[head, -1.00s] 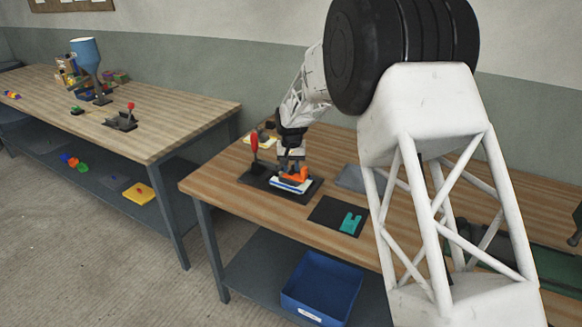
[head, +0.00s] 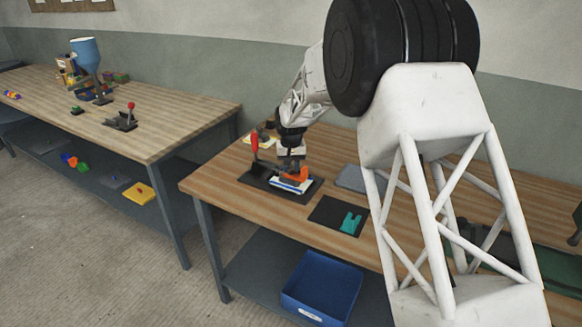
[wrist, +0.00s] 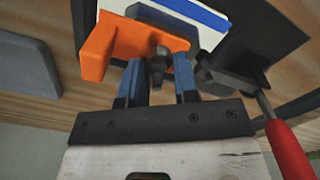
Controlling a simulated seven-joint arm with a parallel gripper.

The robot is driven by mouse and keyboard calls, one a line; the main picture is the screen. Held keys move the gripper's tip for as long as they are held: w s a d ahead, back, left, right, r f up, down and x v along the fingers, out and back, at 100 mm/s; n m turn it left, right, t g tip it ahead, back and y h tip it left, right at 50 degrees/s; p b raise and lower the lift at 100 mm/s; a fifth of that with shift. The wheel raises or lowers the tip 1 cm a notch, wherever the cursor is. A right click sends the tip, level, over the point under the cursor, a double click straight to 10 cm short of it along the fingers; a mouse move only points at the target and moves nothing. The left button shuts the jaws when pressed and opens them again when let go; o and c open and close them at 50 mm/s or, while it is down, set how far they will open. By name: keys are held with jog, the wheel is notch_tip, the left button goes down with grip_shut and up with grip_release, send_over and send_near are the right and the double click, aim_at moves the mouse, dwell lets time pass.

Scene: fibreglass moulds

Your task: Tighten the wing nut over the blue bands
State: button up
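An orange clamp piece (wrist: 120,48) lies across a white and blue layered mould (wrist: 190,15); in the head view the orange piece (head: 297,175) sits on the mould (head: 290,186) on the near bench. A small dark grey part (wrist: 158,62), seemingly the wing nut, stands at the orange piece. My gripper (wrist: 158,75) has its two blue fingers on either side of this part, with narrow gaps showing. Whether a fingertip touches it is unclear. The head view shows my gripper (head: 291,165) low over the mould; the wing nut is hidden there.
A red-handled lever (wrist: 288,145) rises close to my gripper; it also shows in the head view (head: 254,144). A teal piece (head: 350,223) lies on a black mat (head: 326,216). A grey slab (wrist: 25,65) lies beside the fixture. A blue bin (head: 322,288) stands below.

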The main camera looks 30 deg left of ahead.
aim_at(291, 168)
jog(key=o, duration=0.3)
jog(key=shift+o, duration=0.2)
jog(key=shift+r, duration=0.1)
jog(key=shift+r, duration=3.8)
